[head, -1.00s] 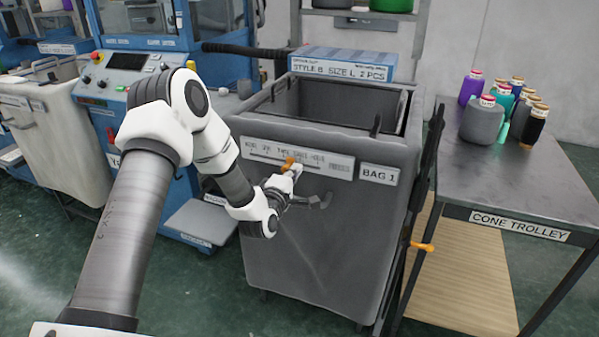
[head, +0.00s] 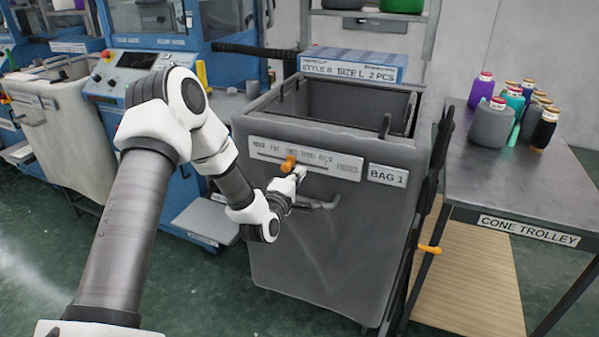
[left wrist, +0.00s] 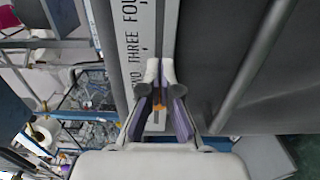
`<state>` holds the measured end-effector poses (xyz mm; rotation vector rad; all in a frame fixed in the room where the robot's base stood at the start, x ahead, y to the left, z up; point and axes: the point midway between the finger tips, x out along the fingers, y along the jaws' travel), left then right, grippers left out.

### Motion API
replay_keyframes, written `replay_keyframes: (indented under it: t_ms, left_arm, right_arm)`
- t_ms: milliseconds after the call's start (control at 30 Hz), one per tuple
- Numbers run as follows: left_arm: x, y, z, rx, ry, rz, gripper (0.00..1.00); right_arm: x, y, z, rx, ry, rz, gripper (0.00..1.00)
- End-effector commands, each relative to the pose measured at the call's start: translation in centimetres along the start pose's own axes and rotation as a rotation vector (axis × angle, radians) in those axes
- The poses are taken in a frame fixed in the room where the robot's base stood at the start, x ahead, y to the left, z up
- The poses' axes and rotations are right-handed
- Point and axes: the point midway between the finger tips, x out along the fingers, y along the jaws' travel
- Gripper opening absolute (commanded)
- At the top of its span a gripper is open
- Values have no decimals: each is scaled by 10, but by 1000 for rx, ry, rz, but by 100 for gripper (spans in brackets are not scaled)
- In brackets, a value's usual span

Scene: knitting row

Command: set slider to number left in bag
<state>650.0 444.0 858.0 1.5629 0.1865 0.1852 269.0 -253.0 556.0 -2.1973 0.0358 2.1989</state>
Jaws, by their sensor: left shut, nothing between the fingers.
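The bag (head: 330,240) is a grey, open-topped bin marked BAG 1. Its number strip (head: 340,165) carries words from NONE to FOUR and PIECES. The orange slider (head: 289,163) sits on the strip around the word TWO. In the left wrist view the slider (left wrist: 161,106) shows as a small orange bit between and beyond the fingertips, mostly hidden. My left gripper (head: 293,173) is shut and empty, right at the slider; whether it touches cannot be told. It also shows in the left wrist view (left wrist: 160,80). The bag's floor is out of sight. My right gripper is out of view.
A blue box (head: 350,68) behind the bag reads STYLE B SIZE L 2 PCS. A cone trolley (head: 525,190) with several yarn cones stands close on the right. A bar handle (head: 325,204) juts from the bag's front below the strip. Blue machines stand left.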

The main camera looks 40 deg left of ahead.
Motion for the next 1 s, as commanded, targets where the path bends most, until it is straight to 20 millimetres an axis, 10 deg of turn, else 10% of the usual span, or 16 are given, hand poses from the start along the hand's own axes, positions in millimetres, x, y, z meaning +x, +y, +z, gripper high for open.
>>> replay_keyframes:
  t_ms: [500,1000]
  left_arm:
    - [-60,0,0,-1,0,-1,0]
    - [-63,0,0,0,-1,0,0]
  right_arm:
    - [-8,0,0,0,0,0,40]
    - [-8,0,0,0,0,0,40]
